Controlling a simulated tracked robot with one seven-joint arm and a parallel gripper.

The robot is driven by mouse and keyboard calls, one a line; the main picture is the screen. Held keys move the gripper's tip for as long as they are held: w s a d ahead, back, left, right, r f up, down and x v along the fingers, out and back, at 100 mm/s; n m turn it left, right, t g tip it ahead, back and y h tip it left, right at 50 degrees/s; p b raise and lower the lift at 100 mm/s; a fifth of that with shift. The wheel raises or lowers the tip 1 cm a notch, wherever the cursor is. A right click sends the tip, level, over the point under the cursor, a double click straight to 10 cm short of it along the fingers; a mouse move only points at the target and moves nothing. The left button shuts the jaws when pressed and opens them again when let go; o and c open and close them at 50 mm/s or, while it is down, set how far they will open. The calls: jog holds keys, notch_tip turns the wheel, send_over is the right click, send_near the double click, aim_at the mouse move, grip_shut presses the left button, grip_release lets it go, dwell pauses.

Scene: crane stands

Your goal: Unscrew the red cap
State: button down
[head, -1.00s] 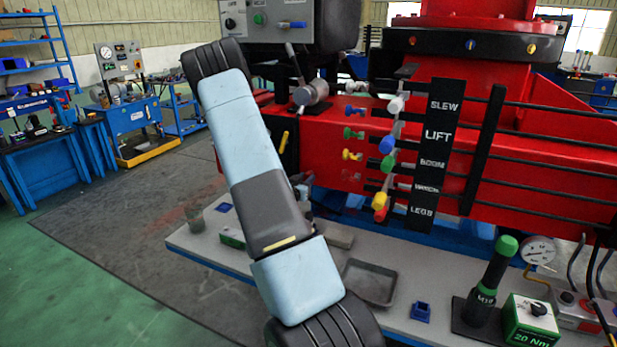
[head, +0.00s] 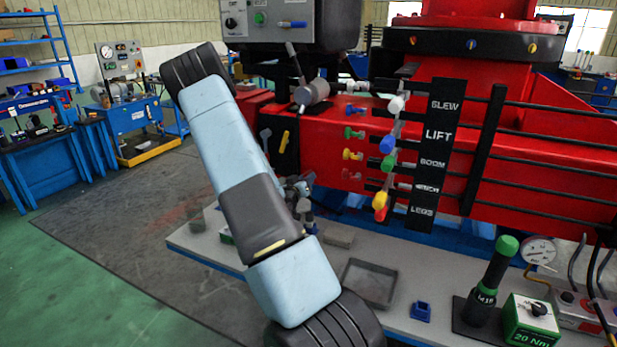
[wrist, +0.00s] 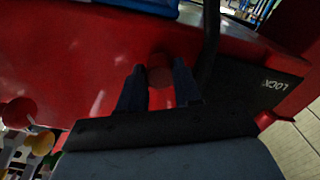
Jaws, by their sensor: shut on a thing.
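In the wrist view my gripper (wrist: 159,88) has its two dark fingers on either side of the round, dull red cap (wrist: 160,75). The fingers are shut on the cap. The cap stands against a glossy red surface of about the same colour, so its edge is hard to make out. In the head view my pale blue arm covers most of this area, and the cap cannot be made out there.
A dark plate marked LOCK (wrist: 272,84) lies right of the fingers, with a dark hose (wrist: 209,45) close by. In the head view, coloured levers (head: 387,164) stand beside the label strip (head: 437,150). A grey bench (head: 400,275) holds a tray (head: 369,283) and a green-topped tool (head: 490,275).

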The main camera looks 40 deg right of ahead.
jog(key=shift+w+a+n, duration=0.1)
jog(key=shift+n, duration=0.3)
jog(key=shift+n, duration=2.5)
jog(key=n, duration=0.5)
